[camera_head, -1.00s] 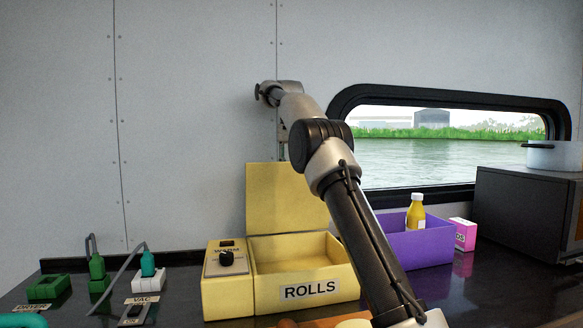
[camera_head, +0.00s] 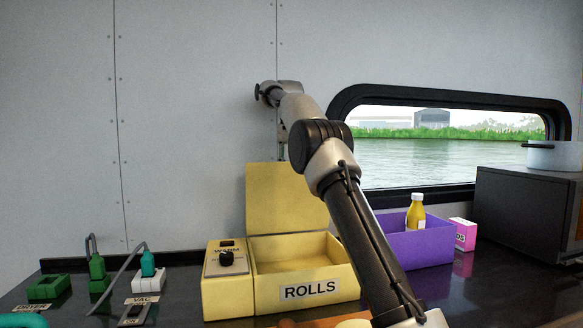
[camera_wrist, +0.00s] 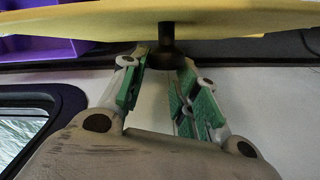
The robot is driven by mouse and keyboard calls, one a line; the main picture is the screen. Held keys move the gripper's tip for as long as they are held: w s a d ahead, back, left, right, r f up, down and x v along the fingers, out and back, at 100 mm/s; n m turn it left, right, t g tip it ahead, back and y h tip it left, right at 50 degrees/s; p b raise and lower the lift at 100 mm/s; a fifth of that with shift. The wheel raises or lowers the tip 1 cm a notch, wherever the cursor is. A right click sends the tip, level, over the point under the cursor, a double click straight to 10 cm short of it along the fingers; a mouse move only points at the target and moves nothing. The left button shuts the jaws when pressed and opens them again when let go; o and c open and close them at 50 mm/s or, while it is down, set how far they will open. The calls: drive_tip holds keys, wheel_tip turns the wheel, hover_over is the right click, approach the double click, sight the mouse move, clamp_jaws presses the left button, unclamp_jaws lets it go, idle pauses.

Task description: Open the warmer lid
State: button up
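The yellow warmer (camera_head: 227,292) stands on the counter with a dial on its left part and an open bin labelled ROLLS (camera_head: 309,289). Its yellow lid (camera_head: 286,198) stands upright at the back of the bin. In the wrist view the lid (camera_wrist: 80,22) shows nearly edge-on, with a dark knob (camera_wrist: 167,42) sticking out from its outer face. My gripper (camera_wrist: 164,62) has green-padded fingers on both sides of the knob, with their tips at its edges, and looks shut on it.
A purple bin (camera_head: 424,246) with a yellow bottle (camera_head: 416,212) stands right of the warmer, beside a pink box (camera_head: 463,234). A dark oven (camera_head: 525,212) carrying a pot (camera_head: 553,155) is far right. The wall is close behind.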

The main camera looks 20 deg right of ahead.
drive_tip(key=o, duration=0.4)
drive_tip(key=shift+w+a+f, duration=0.3)
drive_tip(key=shift+a, duration=0.3)
drive_tip(key=shift+c, duration=0.2)
drive_tip(key=shift+s+d+r, duration=0.15)
drive_tip(key=shift+d+r, duration=0.05)
drive_tip(key=shift+d, duration=0.05)
